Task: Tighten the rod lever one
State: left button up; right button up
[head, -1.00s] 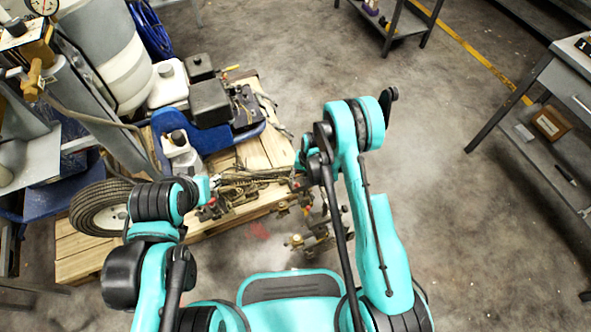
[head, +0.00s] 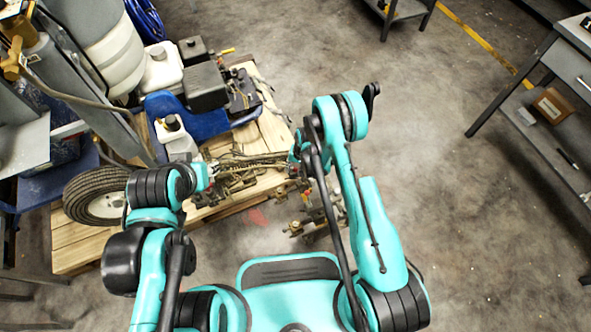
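The line striper (head: 205,85), with a blue frame, black engine and white containers, stands on a wooden pallet. Thin rods and small brass and dark fittings (head: 245,172) sit at its near right side. I cannot tell which of these is rod lever one. My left gripper (head: 213,172) is at the left end of the rods, small and partly hidden by its own wrist. My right gripper (head: 298,160) is near the right end of the rods, mostly hidden behind its arm. Neither set of fingers shows clearly, nor whether either touches a lever.
A black tyre (head: 97,202) lies left of my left arm. The wooden pallet (head: 80,250) spreads under the machine. More brass fittings (head: 296,229) show near the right arm. A grey metal table (head: 545,75) stands at the right. Floor between is clear.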

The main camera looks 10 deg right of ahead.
grip_shut()
jog(key=g, duration=0.1)
jog(key=w+g+h, duration=0.1)
jog(key=w+r+g, duration=0.1)
jog(key=g, duration=0.1)
jog(key=shift+a, duration=0.3)
grip_release()
jog(key=shift+r, duration=0.1)
notch_tip(320, 180, up, 10)
dwell(0.4)
